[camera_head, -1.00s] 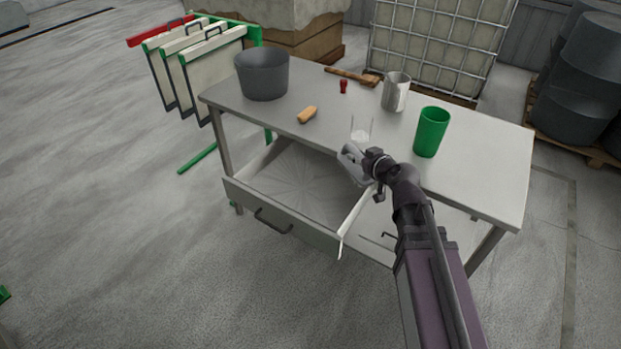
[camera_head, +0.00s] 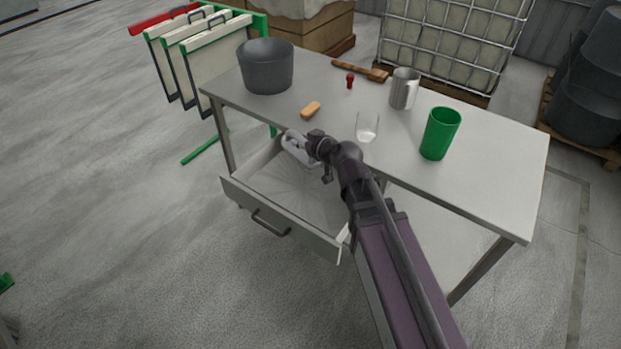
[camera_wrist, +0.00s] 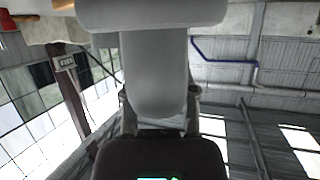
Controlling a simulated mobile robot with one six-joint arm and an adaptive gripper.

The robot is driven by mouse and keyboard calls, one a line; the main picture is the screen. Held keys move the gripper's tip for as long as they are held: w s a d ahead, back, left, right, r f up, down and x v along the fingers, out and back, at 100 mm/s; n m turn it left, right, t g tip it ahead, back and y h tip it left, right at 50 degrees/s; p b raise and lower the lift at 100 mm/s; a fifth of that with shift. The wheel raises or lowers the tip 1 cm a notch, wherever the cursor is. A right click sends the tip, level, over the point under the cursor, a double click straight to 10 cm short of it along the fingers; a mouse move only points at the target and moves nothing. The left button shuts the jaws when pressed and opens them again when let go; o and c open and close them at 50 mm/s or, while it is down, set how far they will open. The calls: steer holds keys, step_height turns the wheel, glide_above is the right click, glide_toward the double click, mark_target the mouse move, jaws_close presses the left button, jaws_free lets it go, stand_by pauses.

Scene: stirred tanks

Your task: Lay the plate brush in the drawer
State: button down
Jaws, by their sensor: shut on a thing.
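My gripper (camera_head: 304,146) is over the back of the open drawer (camera_head: 314,239) under the grey table's front edge. It is shut on a pale grey thing (camera_head: 293,141), which I take as the plate brush. In the wrist view the brush (camera_wrist: 155,75) shows a thick rounded handle between my fingers (camera_wrist: 160,122) and a wider part across the top. Its far end and any bristles are hidden. The drawer looks empty where I can see in; my arm covers its right side. I cannot tell whether the brush touches the drawer.
On the table (camera_head: 480,180) stand a dark grey bucket (camera_head: 266,68), a tan block (camera_head: 311,110), a small red thing (camera_head: 350,81), a wooden-handled tool (camera_head: 360,70), a metal jug (camera_head: 404,90), a clear beaker (camera_head: 367,128) and a green cup (camera_head: 440,134). The floor left of the drawer is clear.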

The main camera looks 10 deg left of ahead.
steer(key=shift+a, duration=0.25)
steer(key=shift+w+a+f+b, duration=0.2)
steer(key=shift+w+f+b, duration=0.05)
steer(key=shift+f+b, duration=0.05)
steer(key=w+a+f+n+g+y+b, duration=0.2)
steer(key=w+a+f+n+g+b, duration=0.1)
steer(key=w+a+f+b, duration=0.2)
steer(key=shift+a+f+n+g+b, duration=0.35)
steer(key=shift+a+f+b, duration=0.2)
steer(key=shift+a, duration=0.45)
steer(key=shift+f, duration=0.1)
step_height(320, 180, down, 6)
steer(key=b, duration=0.6)
steer(key=shift+f+b, duration=1.9)
steer(key=shift+b, duration=0.1)
